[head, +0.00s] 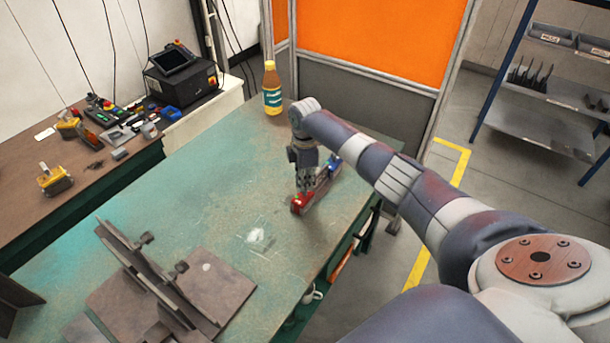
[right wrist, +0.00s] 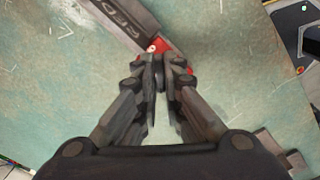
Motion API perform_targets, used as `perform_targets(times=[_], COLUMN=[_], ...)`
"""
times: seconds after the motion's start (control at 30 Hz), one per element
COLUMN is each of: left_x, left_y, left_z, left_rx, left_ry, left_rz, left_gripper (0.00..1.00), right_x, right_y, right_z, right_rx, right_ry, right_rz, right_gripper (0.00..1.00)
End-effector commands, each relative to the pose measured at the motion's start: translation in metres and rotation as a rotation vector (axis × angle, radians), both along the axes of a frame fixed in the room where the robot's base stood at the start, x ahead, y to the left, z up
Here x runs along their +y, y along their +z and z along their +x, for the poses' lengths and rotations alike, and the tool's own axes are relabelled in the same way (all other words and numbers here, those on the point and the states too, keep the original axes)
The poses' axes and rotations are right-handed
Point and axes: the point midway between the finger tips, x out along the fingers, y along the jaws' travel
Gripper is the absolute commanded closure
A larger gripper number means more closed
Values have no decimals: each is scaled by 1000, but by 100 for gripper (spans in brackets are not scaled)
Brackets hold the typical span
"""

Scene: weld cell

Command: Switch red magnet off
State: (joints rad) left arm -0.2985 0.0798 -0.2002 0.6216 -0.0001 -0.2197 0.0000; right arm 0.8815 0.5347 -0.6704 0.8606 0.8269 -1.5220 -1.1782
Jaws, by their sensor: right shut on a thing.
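The red magnet (head: 301,204) lies on the green table (head: 215,190), at the near end of a dark grey bar. A blue part (head: 335,162) is at the bar's far end. My right gripper (head: 306,184) points down over the red magnet, and its fingers are shut on it. In the right wrist view the closed fingers (right wrist: 160,85) cover most of the red magnet (right wrist: 157,46); only red edges show beside them. The grey bar (right wrist: 122,18) has pale lettering. The switch position is hidden. My left gripper is not in view.
A dark metal fixture (head: 155,285) with an upright plate stands at the table's near left. A brown bench (head: 95,175) with tools is on the left. The table's middle is clear.

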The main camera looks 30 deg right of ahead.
Motion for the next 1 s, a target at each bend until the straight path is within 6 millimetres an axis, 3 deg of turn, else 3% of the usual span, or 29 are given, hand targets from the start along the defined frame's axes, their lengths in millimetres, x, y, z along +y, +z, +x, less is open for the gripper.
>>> perform_targets(times=[0.6,1.0], left_x=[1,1], left_y=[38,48], left_z=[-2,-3], left_rx=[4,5], left_ry=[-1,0], left_rz=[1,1], left_gripper=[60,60], right_x=[0,0], right_y=[3,2], right_z=[1,1], right_rx=[6,7], right_ry=[-574,-812], right_rz=[1,2], right_gripper=[100,100])
